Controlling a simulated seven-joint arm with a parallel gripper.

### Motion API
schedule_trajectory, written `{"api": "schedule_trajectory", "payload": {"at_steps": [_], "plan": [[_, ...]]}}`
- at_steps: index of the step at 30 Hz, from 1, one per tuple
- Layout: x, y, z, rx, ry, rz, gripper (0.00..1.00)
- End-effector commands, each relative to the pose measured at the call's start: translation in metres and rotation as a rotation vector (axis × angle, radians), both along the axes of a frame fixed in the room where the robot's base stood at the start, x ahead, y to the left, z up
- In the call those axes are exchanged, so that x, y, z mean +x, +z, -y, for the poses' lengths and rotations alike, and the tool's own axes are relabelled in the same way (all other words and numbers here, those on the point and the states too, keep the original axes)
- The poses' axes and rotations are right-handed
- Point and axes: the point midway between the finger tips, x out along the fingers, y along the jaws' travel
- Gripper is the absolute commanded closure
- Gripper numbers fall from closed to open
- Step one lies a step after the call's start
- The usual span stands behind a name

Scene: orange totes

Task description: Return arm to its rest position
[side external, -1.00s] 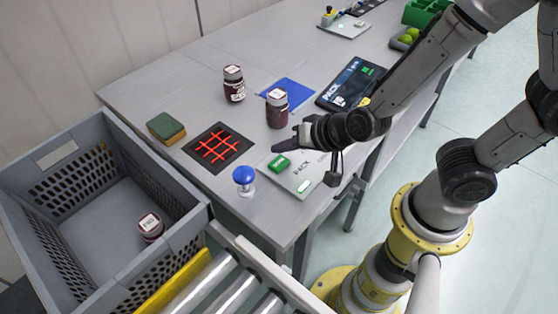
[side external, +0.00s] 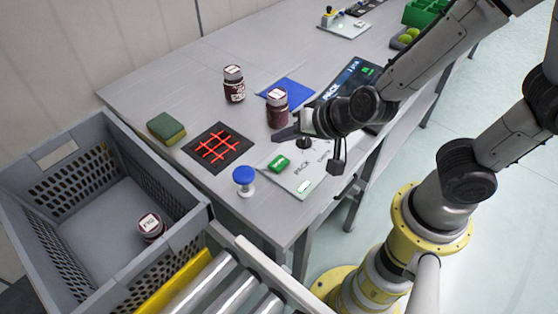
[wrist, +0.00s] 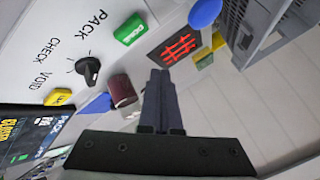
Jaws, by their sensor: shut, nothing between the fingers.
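My gripper (side external: 285,134) hangs above the table (side external: 190,75) in the side external view, near the dark jar and the control panel. In the wrist view its dark fingers (wrist: 158,95) are together with nothing between them. The panel (side external: 300,176) lies under and in front of my wrist, with a green button (side external: 279,164) and a black knob (wrist: 88,70). The knob's pointer setting I cannot tell for sure.
A dark jar (side external: 277,109) stands close behind my gripper, and another jar (side external: 233,85) farther back. A blue button (side external: 244,178), a red-grid pad (side external: 217,147) and a sponge (side external: 166,128) are on the table. A grey crate (side external: 75,255) holds one jar (side external: 151,227).

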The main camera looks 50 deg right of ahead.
Motion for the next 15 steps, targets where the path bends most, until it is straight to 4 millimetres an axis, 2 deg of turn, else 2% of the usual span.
{"api": "schedule_trajectory", "payload": {"at_steps": [5, 8, 11, 12, 15], "plan": [[0.006, 0.008, 0.012, 0.012, -0.039, 0.022, 1.00], [0.017, 0.037, 0.027, 0.038, -0.087, 0.091, 1.00], [0.023, 0.082, 0.042, 0.062, -0.079, 0.179, 1.00], [0.021, 0.101, 0.046, 0.060, -0.049, 0.204, 1.00], [0.006, 0.132, 0.051, 0.023, 0.047, 0.228, 1.00]]}}
